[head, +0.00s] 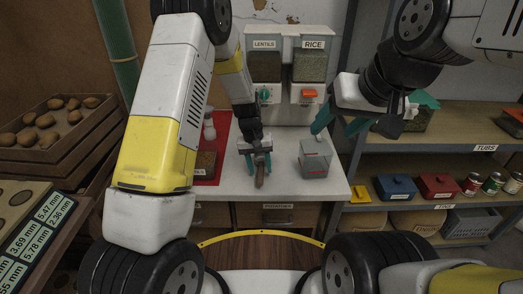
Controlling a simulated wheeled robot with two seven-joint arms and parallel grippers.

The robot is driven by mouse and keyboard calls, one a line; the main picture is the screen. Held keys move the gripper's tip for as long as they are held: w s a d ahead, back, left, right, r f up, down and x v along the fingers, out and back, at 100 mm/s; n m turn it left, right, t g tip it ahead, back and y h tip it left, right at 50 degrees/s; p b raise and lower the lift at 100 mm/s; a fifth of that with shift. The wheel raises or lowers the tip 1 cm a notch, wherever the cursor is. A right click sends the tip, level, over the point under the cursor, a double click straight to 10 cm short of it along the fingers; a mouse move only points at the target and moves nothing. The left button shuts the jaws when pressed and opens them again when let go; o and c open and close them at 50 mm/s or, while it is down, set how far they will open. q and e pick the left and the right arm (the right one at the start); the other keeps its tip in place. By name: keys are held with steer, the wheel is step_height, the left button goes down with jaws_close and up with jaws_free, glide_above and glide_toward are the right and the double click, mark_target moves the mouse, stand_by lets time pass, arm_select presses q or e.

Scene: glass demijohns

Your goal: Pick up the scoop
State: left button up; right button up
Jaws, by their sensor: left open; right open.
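What looks like the scoop, with a brown handle (260,181), lies on the white counter near its front edge. Only the handle end shows clearly; the rest is hidden behind my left gripper. My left gripper (257,164) points down over it, open, with its teal fingers on either side of the brown piece. I cannot tell whether they touch it. My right gripper (340,126) is open and empty, held above the right end of the counter, with teal fingers spread.
Lentils (264,65) and rice (313,65) dispensers stand behind. Shelves with tubs and tins (474,182) are at right.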

arm_select(q)
jaws_close()
stand_by(1.4)
